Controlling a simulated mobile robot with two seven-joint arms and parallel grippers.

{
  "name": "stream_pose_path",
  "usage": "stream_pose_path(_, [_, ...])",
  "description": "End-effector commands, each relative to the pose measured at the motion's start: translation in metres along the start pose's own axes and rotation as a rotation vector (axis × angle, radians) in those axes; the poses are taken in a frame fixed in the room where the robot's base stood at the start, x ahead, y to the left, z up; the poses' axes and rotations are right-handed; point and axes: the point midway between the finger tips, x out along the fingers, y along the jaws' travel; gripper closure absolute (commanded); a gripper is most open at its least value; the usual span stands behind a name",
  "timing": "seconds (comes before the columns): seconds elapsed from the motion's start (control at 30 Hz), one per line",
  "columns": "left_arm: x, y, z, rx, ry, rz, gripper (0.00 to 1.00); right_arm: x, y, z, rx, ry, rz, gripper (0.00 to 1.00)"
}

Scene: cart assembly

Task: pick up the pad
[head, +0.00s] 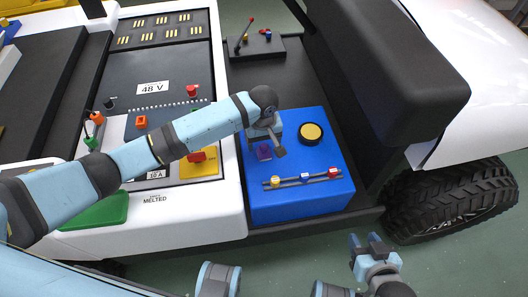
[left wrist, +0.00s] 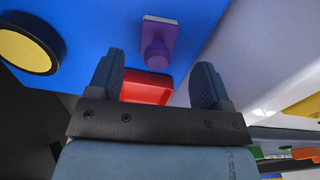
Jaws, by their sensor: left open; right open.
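A blue box (head: 300,180) sits on the cart floor. On its top are a round yellow disc with a black rim (head: 311,133) and a purple piece (head: 264,153). In the left wrist view the purple piece (left wrist: 158,45) is a square plate with a round knob. A red, shallow rectangular piece (left wrist: 147,88) lies between the finger outlines there. I cannot tell which of these is the pad. My left gripper (left wrist: 157,85) is open above the box, close to the purple and red pieces. The red piece is hidden behind it in the head view. My right gripper (head: 368,245) is open and empty, low at the front.
A black seat (head: 400,75) overhangs on the right. A joystick base (head: 257,48) stands behind.

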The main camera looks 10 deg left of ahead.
Motion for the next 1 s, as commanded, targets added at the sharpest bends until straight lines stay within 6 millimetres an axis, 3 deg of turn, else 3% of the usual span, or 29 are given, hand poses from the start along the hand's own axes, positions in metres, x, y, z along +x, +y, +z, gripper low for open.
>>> stream_pose_path(0.23, [0.039,0.002,0.0,0.0,0.0,-0.001,0.28,0.005,0.0,0.01,-0.007,0.001,-0.001,0.57])
stream_pose_path(0.5, [0.043,0.002,0.0,0.001,0.001,0.001,0.28,0.003,-0.001,0.003,-0.005,0.013,-0.004,0.57])
stream_pose_path(0.73, [0.043,0.002,0.0,0.001,0.001,0.001,0.8,0.002,-0.001,0.002,-0.004,0.015,-0.004,0.57])
stream_pose_path(1.0, [0.043,0.002,0.0,0.001,0.001,0.001,0.82,0.004,-0.001,0.006,-0.005,0.007,-0.004,0.57])
